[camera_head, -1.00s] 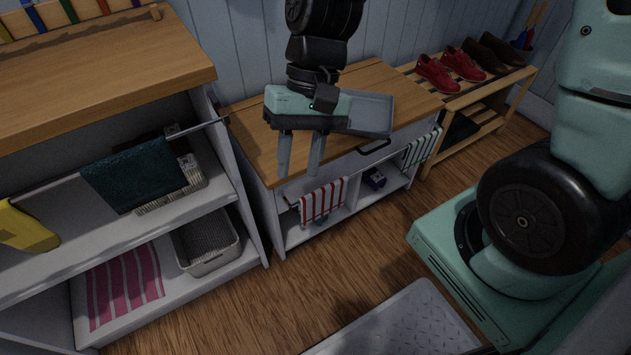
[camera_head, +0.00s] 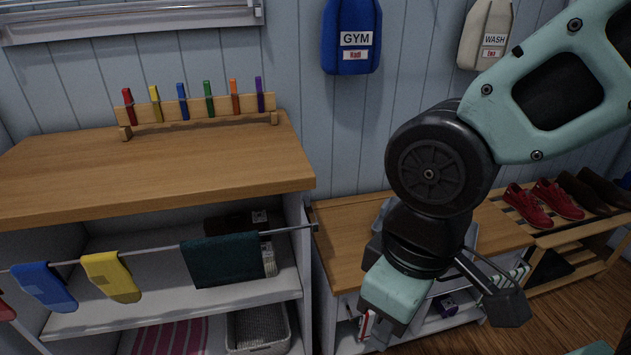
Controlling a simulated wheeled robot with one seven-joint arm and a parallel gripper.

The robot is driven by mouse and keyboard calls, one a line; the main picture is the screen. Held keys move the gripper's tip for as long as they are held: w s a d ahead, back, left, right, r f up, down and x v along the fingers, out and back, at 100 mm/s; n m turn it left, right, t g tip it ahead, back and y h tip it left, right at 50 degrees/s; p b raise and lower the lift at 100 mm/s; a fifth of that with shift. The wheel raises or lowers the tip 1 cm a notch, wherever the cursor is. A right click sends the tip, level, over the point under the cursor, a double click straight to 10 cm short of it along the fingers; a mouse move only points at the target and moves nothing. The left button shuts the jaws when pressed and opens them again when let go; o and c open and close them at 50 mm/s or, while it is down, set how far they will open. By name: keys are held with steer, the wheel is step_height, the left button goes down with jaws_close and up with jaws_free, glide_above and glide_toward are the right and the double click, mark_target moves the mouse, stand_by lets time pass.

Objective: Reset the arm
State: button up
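My arm comes in from the upper right and bends down at a black wrist joint. My gripper (camera_head: 372,340) hangs low in front of the low wooden-topped cabinet. Its teal body shows, but its fingers are hardly visible near the bottom edge, so I cannot tell whether it is open or shut. I see nothing held in it. A grey tray (camera_head: 470,238) on the low cabinet (camera_head: 345,235) is mostly hidden behind my wrist.
A taller shelf unit (camera_head: 160,180) stands at left, with a peg rack (camera_head: 200,108) on top. A rail before it carries a blue sock (camera_head: 45,288), a yellow sock (camera_head: 110,277) and a dark green cloth (camera_head: 220,260). Red shoes (camera_head: 545,203) sit on a rack at right.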

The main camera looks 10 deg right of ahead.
step_height(320, 180, up, 26)
steer(key=p, duration=2.5)
